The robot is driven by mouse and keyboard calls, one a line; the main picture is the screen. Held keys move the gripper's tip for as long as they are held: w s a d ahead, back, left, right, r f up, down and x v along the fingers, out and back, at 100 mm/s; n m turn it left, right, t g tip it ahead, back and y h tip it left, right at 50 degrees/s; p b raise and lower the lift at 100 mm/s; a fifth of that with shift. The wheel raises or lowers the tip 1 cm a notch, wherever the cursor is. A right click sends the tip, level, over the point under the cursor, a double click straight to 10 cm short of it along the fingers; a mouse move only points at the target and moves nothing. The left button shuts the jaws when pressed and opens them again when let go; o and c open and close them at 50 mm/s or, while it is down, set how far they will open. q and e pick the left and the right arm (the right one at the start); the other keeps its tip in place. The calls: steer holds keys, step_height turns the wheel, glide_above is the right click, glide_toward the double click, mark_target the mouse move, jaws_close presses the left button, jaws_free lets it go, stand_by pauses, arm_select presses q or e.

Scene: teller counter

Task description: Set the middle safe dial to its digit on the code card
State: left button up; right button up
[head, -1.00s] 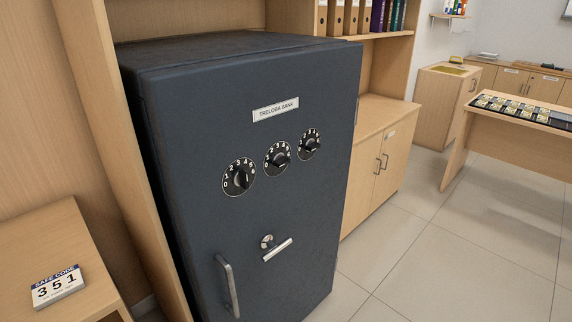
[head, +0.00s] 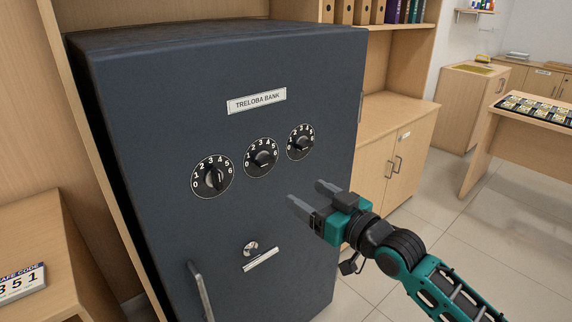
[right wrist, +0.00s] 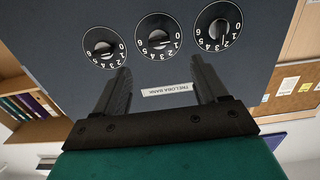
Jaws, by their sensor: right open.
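The dark safe (head: 150,100) has three black dials in a row under a "TRELOBA BANK" plate. The middle dial (head: 261,158) has digits 0 to 6 around its knob; its exact setting is too small to tell. It also shows, upside down, in the right wrist view (right wrist: 155,38). The left dial (head: 213,177) and right dial (head: 301,142) flank it. My left gripper is not in view.
The safe's door handle (head: 201,291) and a lock with a small slotted plate (head: 261,259) are lower on the door. A wooden cabinet (head: 395,150) stands right of the safe. Tiled floor (head: 450,245) is clear at right.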

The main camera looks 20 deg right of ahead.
mark_target(268, 162)
steer(key=x, duration=0.4)
steer(key=r+x, duration=0.1)
steer(key=x, duration=0.7)
steer(key=shift+w+d+r+b, duration=0.1)
steer(key=shift+w+r+b, duration=0.1)
steer(key=shift+b, duration=0.2)
steer(key=shift+w, duration=0.5)
steer(key=shift+c, duration=0.3)
steer(key=c, duration=1)
